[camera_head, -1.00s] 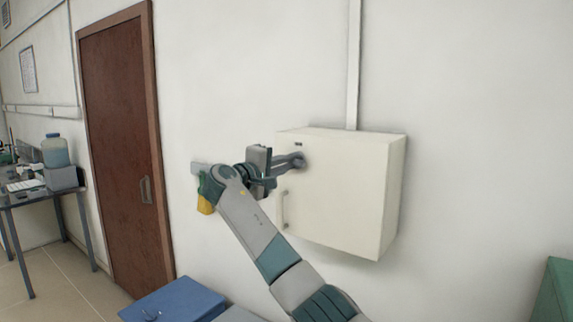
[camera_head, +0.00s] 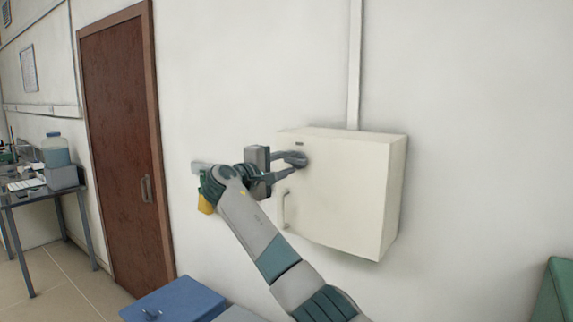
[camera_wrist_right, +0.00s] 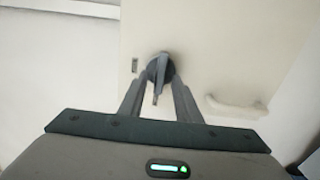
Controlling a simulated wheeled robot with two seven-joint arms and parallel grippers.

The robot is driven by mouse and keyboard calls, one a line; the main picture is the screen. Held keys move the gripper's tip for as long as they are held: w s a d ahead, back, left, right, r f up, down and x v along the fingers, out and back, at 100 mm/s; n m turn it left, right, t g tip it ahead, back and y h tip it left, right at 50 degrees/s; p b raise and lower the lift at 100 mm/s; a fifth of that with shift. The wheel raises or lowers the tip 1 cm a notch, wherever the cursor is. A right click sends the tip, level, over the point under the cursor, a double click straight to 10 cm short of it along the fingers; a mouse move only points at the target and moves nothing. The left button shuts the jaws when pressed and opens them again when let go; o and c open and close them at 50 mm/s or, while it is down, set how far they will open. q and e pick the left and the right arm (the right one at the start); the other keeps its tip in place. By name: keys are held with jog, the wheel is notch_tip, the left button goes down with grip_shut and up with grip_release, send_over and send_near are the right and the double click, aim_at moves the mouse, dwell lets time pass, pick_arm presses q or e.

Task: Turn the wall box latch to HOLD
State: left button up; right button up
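The cream wall box (camera_head: 345,200) hangs on the wall in the head view. Its dark round latch (camera_wrist_right: 158,68) shows in the wrist view, with a grey lever running up and down that picture. A small label (camera_wrist_right: 135,66) sits beside it, too small to read. My right gripper (camera_head: 296,160) is at the upper left of the box front. In the wrist view its fingers (camera_wrist_right: 158,98) stand apart, one on each side of the lever, with gaps visible. In the head view the fingers hide most of the latch. My left gripper is in neither view.
A grey door handle (camera_head: 284,209) juts out below the latch. A yellow object (camera_head: 205,204) hangs on the wall behind my right wrist. A blue box (camera_head: 175,300) stands lower left, and a green one (camera_head: 556,295) at lower right. The wall right of the box is clear.

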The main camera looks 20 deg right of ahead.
jog(key=shift+s, duration=0.1)
jog(key=shift+s+a+f+b, duration=0.15)
jog(key=shift+s+a+b, duration=0.15)
jog(key=shift+a+b, duration=0.2)
jog(key=b+v, duration=0.6)
jog(key=v, duration=1)
jog(key=shift+b, duration=0.35)
